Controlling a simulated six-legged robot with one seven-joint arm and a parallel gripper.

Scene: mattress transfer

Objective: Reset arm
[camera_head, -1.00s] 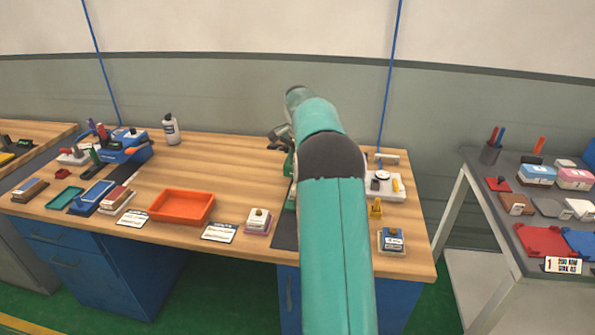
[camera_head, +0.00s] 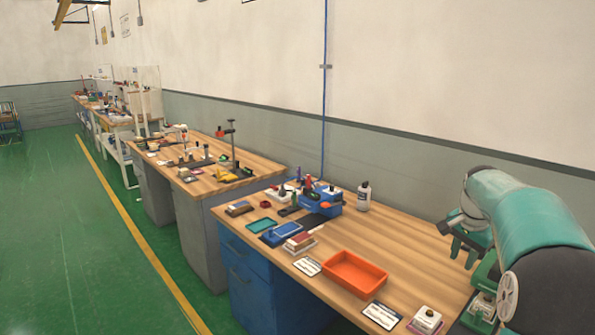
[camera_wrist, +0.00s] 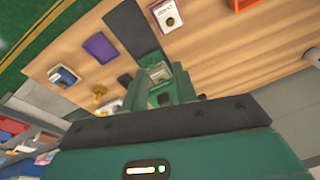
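My arm (camera_head: 540,225) stands over the right end of the wooden workbench (camera_head: 415,235) in the head view. My gripper (camera_head: 455,238) is at its far end, above the bench and partly hard to make out. In the wrist view my gripper (camera_wrist: 161,80) shows two green fingers with a gap between them. A grey and green item shows in the gap; it appears to lie beyond the fingers, and I see nothing clearly held.
Another cluttered bench (camera_head: 205,180) stands farther left. Green floor (camera_head: 90,240) is open at the left.

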